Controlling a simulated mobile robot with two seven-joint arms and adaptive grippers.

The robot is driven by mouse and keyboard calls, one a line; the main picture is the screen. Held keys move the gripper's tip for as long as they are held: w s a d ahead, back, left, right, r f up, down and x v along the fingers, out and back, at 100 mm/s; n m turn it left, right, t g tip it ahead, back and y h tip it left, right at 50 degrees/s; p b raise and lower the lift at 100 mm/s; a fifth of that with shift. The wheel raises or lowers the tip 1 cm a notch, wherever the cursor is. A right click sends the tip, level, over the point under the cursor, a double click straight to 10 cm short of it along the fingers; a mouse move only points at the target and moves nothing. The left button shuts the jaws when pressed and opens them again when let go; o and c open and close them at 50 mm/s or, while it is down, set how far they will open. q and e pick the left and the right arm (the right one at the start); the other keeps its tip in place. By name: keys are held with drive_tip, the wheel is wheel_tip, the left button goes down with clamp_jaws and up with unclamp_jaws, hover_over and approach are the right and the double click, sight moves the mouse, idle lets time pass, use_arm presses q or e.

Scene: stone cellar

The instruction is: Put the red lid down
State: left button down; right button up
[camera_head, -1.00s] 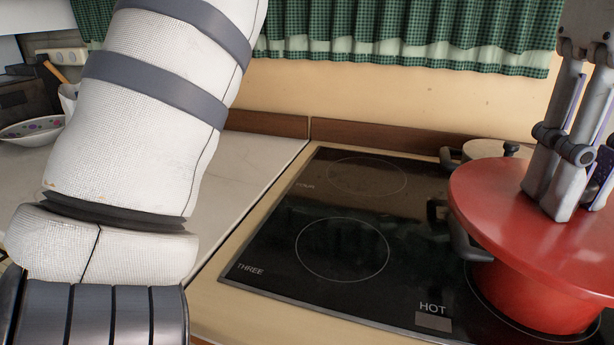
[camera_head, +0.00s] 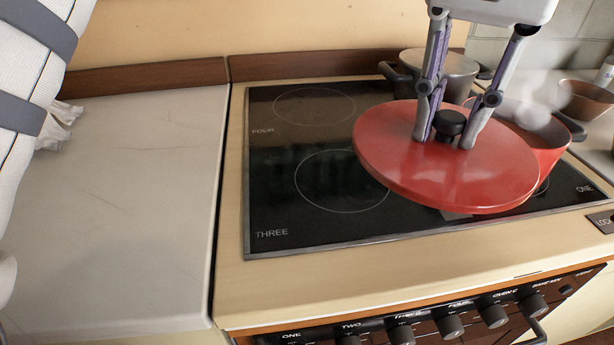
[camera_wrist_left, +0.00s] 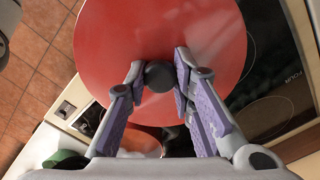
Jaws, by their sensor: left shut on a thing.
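The round red lid (camera_head: 400,168) is held up in the air over the front middle of the hob, clear of the pot. My left gripper (camera_head: 447,138) has its fingers on either side of the lid's dark knob (camera_head: 450,122) and grips it. The left wrist view also shows the lid (camera_wrist_left: 110,40), with the knob (camera_wrist_left: 160,76) between the fingertips. The red pot (camera_head: 550,150) stands uncovered on the right of the hob, behind the lid, with steam above it. The lid hides part of the pot. My right gripper is not in view.
The pale counter (camera_head: 120,190) left of the hob is mostly bare, with a crumpled white thing (camera_head: 60,125) at its left. Burner THREE (camera_head: 325,185) is empty. A metal pot (camera_head: 450,75) stands at the back, and a brown bowl (camera_head: 585,100) sits at the far right.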

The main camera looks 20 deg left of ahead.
use_arm(q)
drive_tip(key=shift+s+a, duration=0.1)
drive_tip(key=shift+a+f, duration=0.2)
drive_tip(key=shift+a, duration=0.1)
drive_tip(key=w+a+f, duration=0.2)
drive_tip(key=a+f, duration=0.1)
drive_tip(key=w+a+f, duration=0.3)
drive_tip(key=a, duration=0.1)
drive_tip(key=w+a+f, duration=0.2)
drive_tip(key=a+f, duration=0.2)
drive_tip(key=shift+w+a, duration=0.1)
drive_tip(key=shift+w, duration=0.25)
drive_tip(key=shift+f, duration=1.4)
drive_tip(key=shift+f, duration=0.1)
drive_tip(key=c, duration=1.4)
unclamp_jaws()
drive_tip(key=shift+o, duration=0.2)
